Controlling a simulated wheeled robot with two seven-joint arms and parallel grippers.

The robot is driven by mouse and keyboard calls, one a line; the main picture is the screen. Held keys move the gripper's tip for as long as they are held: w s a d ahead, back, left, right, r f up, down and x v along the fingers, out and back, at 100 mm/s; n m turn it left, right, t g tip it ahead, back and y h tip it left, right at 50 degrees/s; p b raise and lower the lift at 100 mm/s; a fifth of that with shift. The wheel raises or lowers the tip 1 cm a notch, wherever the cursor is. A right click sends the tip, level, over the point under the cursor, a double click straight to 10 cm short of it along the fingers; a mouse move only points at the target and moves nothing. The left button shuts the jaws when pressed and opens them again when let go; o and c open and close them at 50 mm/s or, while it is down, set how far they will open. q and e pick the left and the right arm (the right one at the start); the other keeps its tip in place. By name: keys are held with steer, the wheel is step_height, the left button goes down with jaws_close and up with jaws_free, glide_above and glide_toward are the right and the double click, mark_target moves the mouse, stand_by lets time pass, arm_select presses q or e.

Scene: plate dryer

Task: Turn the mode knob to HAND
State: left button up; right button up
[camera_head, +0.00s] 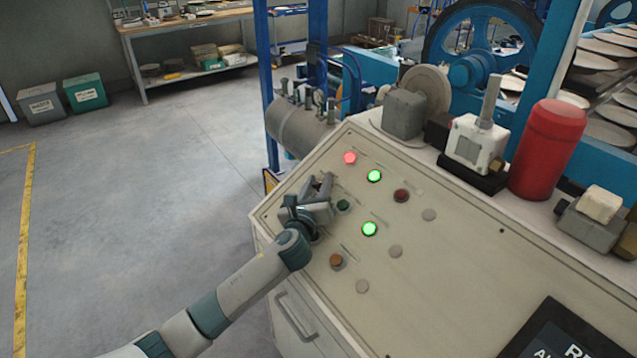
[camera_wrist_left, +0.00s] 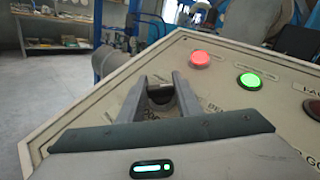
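The mode knob (camera_wrist_left: 161,96) is a small dark knob on the sloped beige control panel (camera_head: 470,270). It shows between my left fingers in the left wrist view. My left gripper (camera_head: 320,184) is at the panel's upper left, its two fingers apart on either side of the knob. I cannot tell whether they touch it. In the head view the gripper largely covers the knob, and its pointer and mode labels cannot be read. My right gripper is out of view.
Close by on the panel are a lit red lamp (camera_head: 350,158), lit green lamps (camera_head: 374,176) (camera_head: 370,229), a dark green button (camera_head: 343,206) and an orange-brown button (camera_head: 336,261). A red cylinder (camera_head: 548,150) stands along the panel's back edge. Open floor lies left.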

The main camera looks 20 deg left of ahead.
arm_select(q)
steer(key=shift+c, duration=1)
